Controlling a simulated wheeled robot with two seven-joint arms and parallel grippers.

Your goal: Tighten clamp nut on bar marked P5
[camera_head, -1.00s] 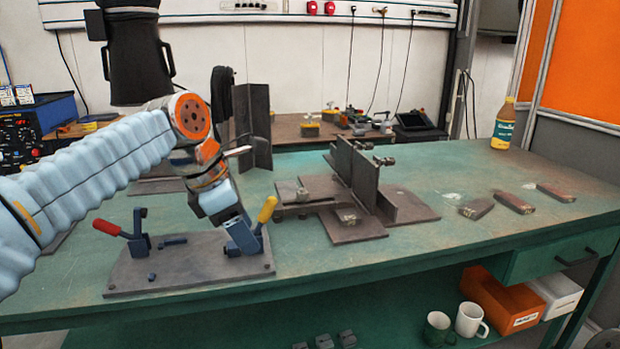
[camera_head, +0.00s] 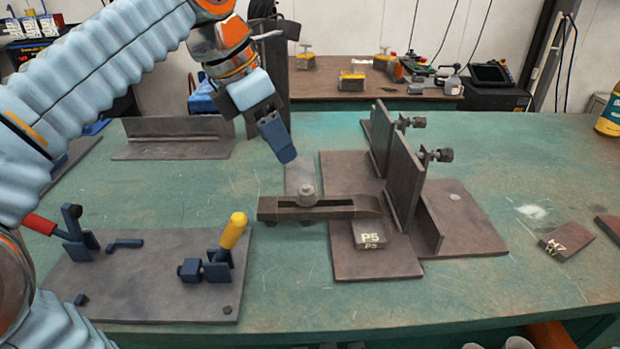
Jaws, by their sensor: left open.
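A dark steel clamp bar (camera_head: 345,204) lies across the middle of the table, with a round clamp nut (camera_head: 306,194) standing on it near its left part. A small grey bar marked P5 (camera_head: 370,235) sits under the clamp bar's right end, its label facing me. My left gripper (camera_head: 284,152) points down, behind and above the nut in the picture and apart from it. It is open, seen edge-on, with nothing visible in it. My right gripper is not in view.
Upright steel plates (camera_head: 405,185) with knobs stand just right of the clamp bar. A fixture plate (camera_head: 150,285) with red-handled (camera_head: 40,224) and yellow-handled (camera_head: 232,231) toggle clamps lies front left. A block marked M7 (camera_head: 566,242) lies at right. Green tabletop is clear between the fixtures.

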